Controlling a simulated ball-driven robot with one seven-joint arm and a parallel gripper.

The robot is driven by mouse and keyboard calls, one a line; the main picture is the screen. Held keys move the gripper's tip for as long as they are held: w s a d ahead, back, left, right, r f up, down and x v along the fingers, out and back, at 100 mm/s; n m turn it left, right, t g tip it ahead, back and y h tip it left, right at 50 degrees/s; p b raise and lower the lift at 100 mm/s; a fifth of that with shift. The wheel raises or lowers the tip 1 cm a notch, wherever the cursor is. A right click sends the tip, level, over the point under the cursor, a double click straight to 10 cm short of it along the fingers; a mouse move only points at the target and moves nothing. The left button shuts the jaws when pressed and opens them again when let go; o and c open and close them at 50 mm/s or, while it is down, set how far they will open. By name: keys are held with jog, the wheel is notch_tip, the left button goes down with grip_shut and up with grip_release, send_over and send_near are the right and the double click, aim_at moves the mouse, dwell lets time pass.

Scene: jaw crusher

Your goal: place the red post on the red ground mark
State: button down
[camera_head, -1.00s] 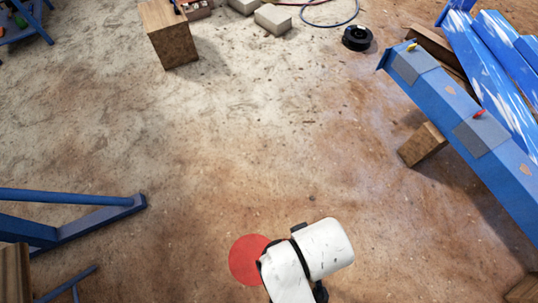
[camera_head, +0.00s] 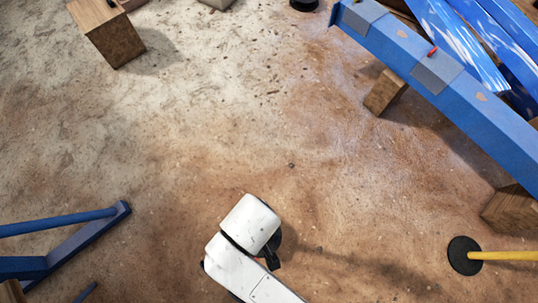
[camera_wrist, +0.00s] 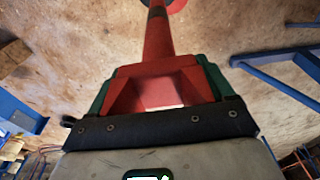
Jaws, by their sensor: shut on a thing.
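The red post (camera_wrist: 157,38) runs up the middle of the wrist view, away from my gripper (camera_wrist: 160,78), and has a dark band near its far part. My gripper is shut on the post. At the top edge of the wrist view the post's far end meets a rounded reddish and dark patch, cut off by the frame. I cannot tell whether this is the post's foot or the red ground mark. In the head view the red ground mark does not show, and my white arm covers the lower middle. The post and gripper are not visible there.
A blue beam (camera_head: 455,88) on wooden blocks (camera_head: 385,92) crosses the upper right. A yellow post (camera_head: 505,255) on a black round base (camera_head: 464,255) is at the lower right. A blue frame (camera_head: 85,240) stands lower left, a wooden block (camera_head: 108,32) upper left. The middle ground is clear.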

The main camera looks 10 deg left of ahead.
jog(key=a+f, duration=0.7)
jog(key=f, duration=0.2)
jog(key=shift+s+a+f, duration=0.2)
jog(key=shift+s+f, duration=0.15)
jog(key=shift+s, duration=0.05)
jog(key=shift+f+b, duration=0.2)
jog(key=shift+b, duration=0.1)
grip_release()
jog(key=shift+s+d, duration=0.1)
